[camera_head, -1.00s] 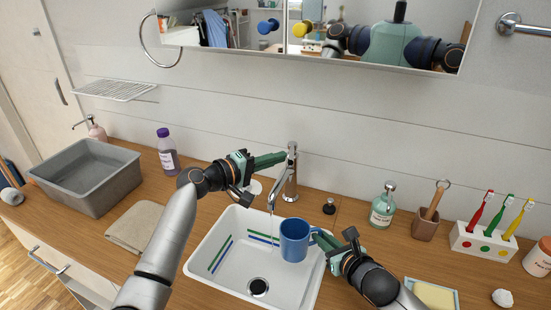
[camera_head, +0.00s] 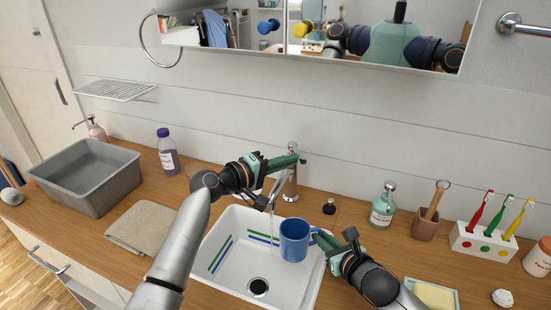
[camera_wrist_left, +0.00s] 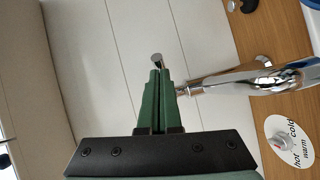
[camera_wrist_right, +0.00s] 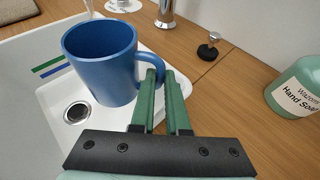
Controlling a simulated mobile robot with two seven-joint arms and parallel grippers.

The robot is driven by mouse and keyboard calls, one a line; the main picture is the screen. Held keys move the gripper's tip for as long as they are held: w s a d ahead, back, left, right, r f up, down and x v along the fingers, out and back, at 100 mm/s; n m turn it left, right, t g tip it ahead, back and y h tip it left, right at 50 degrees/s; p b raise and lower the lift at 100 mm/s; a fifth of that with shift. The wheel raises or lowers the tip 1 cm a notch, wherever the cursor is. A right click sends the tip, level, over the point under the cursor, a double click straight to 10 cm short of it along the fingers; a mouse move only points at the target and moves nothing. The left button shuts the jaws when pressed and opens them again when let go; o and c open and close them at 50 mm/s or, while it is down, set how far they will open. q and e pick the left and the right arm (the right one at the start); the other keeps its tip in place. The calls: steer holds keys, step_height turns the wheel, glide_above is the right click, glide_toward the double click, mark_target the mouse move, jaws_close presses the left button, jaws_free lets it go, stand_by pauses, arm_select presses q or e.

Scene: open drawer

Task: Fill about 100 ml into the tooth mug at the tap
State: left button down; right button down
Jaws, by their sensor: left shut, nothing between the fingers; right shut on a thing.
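The blue tooth mug (camera_head: 294,240) is held upright over the white sink basin (camera_head: 228,262). My right gripper (camera_head: 319,238) is shut on the mug's handle, seen also in the right wrist view (camera_wrist_right: 160,76). The chrome tap (camera_head: 290,182) stands behind the basin. A thin water stream seems to fall from its spout, close beside the mug's left side; I cannot tell whether any enters the mug. My left gripper (camera_head: 298,160) is shut and empty at the top of the tap. In the left wrist view its fingertips (camera_wrist_left: 158,74) are close to the lever's knob (camera_wrist_left: 157,58).
A round hot/cold label (camera_wrist_left: 293,145) lies beside the tap. A grey tub (camera_head: 88,180) and folded towel (camera_head: 142,226) are left.

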arm_select(q)
steer(key=shift+s+d, duration=0.1)
steer(key=shift+d, duration=1.45)
arm_select(e)
steer(key=shift+r, duration=0.1)
arm_select(q)
steer(key=shift+w+d, duration=0.2)
steer(key=shift+d, duration=0.4)
steer(key=shift+w+d, duration=0.15)
steer(key=shift+d, duration=0.45)
step_height(320, 180, up, 10)
glide_above(302, 161)
steer(key=d, duration=0.2)
arm_select(e)
steer(key=shift+a, duration=0.1)
steer(key=w+a, duration=0.5)
steer(key=shift+a, duration=0.3)
arm_select(q)
steer(key=shift+w+d, duration=0.15)
steer(key=shift+w, duration=0.2)
arm_select(e)
steer(key=shift+s, duration=0.1)
